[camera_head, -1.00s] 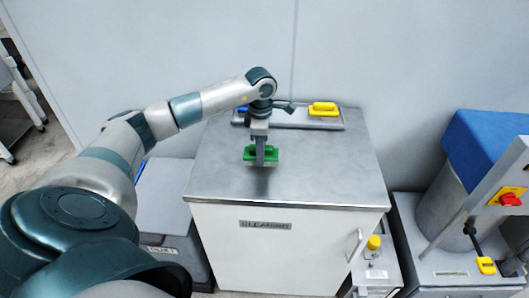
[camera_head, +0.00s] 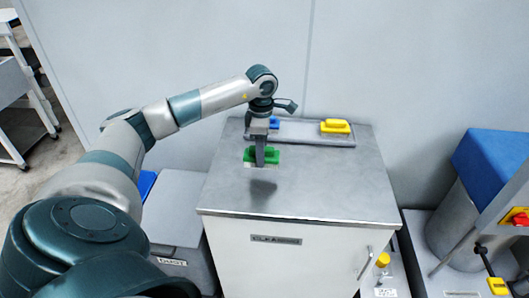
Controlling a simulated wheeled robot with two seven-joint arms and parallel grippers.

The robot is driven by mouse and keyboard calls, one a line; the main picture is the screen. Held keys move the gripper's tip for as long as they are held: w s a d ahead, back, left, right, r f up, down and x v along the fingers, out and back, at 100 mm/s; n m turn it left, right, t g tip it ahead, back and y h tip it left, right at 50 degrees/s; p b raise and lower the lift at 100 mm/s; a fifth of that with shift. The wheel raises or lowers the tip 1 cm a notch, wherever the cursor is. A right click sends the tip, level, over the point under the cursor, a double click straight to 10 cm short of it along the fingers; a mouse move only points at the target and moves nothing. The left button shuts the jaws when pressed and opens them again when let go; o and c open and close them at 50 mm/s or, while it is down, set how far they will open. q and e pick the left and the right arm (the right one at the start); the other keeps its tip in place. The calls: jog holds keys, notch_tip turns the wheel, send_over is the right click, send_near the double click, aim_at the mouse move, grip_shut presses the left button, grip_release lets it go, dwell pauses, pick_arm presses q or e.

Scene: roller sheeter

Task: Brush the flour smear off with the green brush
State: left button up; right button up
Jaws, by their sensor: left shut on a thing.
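The green brush (camera_head: 273,156) is in my left gripper (camera_head: 260,160), above the grey top of the cabinet labelled for cleaning (camera_head: 330,195). The gripper is shut on the brush, and its fingers hide part of it. A dark shadow lies on the cabinet top below and in front of the brush, so the brush appears raised off the surface. I see no flour smear in this view. My right gripper is not in view.
A tray (camera_head: 315,138) at the back of the cabinet top holds a yellow brush (camera_head: 335,126) and a blue item (camera_head: 274,123). A grey bin (camera_head: 175,225) stands left of the cabinet. Machinery with a blue cover (camera_head: 495,165) stands to the right.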

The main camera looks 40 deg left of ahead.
pick_arm(q)
jog(key=shift+r+p, duration=0.4)
jog(key=shift+r, duration=0.95)
